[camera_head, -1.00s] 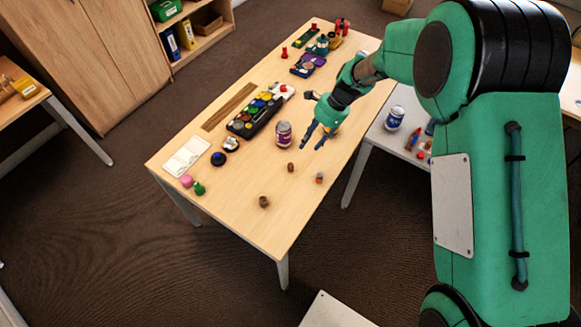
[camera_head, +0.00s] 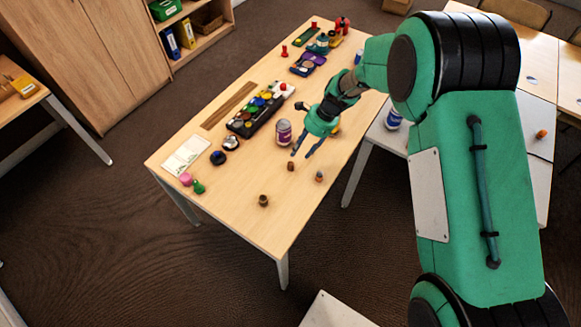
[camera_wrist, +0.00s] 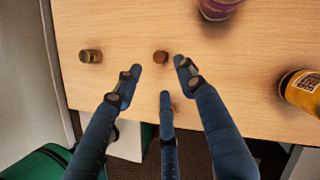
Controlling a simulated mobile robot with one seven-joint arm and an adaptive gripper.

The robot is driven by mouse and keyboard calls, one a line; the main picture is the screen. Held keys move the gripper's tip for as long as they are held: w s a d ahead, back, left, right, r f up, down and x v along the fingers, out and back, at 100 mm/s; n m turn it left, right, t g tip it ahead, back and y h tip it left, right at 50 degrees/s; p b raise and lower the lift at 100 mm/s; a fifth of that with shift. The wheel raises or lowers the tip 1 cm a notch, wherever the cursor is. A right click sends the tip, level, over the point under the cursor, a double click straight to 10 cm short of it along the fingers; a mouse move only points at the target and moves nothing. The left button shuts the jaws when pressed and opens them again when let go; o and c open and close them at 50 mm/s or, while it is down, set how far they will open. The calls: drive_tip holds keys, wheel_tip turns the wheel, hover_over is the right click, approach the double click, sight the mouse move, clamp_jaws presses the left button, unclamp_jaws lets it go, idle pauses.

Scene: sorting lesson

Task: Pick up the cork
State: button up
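Several small pieces stand near the table's front right part. A small plain brown piece (camera_head: 291,167) looks most like the cork, but I cannot be sure. It also shows in the wrist view (camera_wrist: 161,57), just beyond my fingertips. Another brown piece (camera_head: 263,201) stands nearer the front edge and shows at the wrist view's left (camera_wrist: 91,56). A third, greyish-brown piece (camera_head: 319,177) stands near the right edge; in the wrist view a finger mostly hides it. My gripper (camera_head: 300,155) is open and empty, above and slightly behind the plain brown piece, its fingers spread (camera_wrist: 158,75).
A purple can (camera_head: 283,133) stands close behind, left of my gripper. A yellow can (camera_wrist: 302,90) is at the wrist view's right. A black paint tray (camera_head: 256,115) lies farther back. The wooden table (camera_head: 235,225) is clear at its front.

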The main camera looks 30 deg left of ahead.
sight(292, 163)
drive_tip(key=shift+b+x, duration=0.3)
drive_tip(key=shift+x, duration=1.75)
drive_tip(key=shift+b+x, duration=0.9)
drive_tip(key=shift+x, duration=1.7)
drive_tip(key=shift+d, duration=0.1)
drive_tip(key=shift+c, duration=0.5)
drive_tip(key=c, duration=0.6)
